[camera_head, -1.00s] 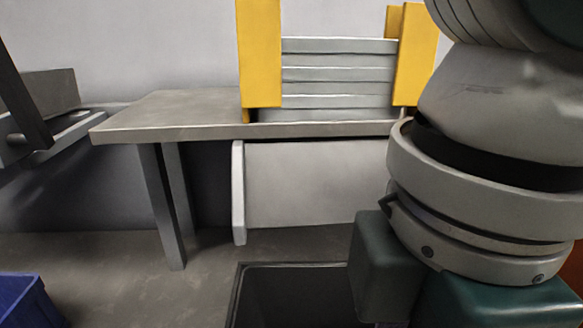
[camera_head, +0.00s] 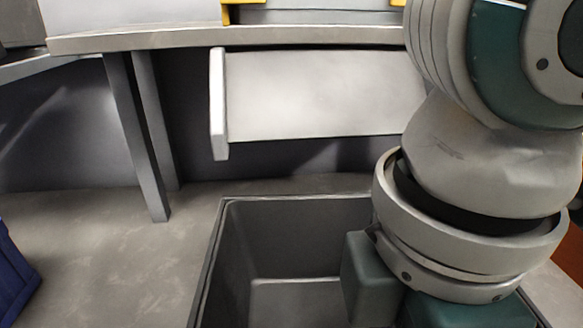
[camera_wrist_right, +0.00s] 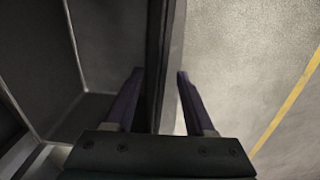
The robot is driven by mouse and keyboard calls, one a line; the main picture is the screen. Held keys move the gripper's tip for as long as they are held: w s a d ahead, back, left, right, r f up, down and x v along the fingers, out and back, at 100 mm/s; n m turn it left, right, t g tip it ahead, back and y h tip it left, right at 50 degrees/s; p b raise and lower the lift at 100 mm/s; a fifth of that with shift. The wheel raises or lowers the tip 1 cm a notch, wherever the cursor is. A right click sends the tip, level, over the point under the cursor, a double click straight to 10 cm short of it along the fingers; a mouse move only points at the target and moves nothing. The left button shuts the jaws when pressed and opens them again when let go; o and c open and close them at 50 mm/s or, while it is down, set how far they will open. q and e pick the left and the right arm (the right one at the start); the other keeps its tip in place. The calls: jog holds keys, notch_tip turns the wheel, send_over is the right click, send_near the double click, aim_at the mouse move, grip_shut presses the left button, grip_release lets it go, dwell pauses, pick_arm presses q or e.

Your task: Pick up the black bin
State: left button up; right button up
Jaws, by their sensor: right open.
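The black bin (camera_head: 290,240) stands open on the floor at the bottom middle of the head view. Its inside looks empty where it shows; its right part is hidden behind my right arm. In the right wrist view the bin's inside (camera_wrist_right: 105,45) fills the left, and its wall runs up between the fingers. My right gripper (camera_wrist_right: 160,72) is open astride this wall, one finger on the inner side and one on the outer side. I cannot tell whether either finger touches the wall. In the head view my right arm hides its fingers. My left gripper is not in view.
A grey table (camera_head: 185,41) with metal legs stands behind the bin, with a pale panel (camera_head: 320,95) under it. A blue container (camera_head: 12,270) is at the left edge. The floor (camera_head: 120,250) between it and the bin is clear. A yellow floor line (camera_wrist_right: 288,108) runs at the right.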

jog(key=shift+r, duration=0.1)
grip_shut()
dwell(1.2)
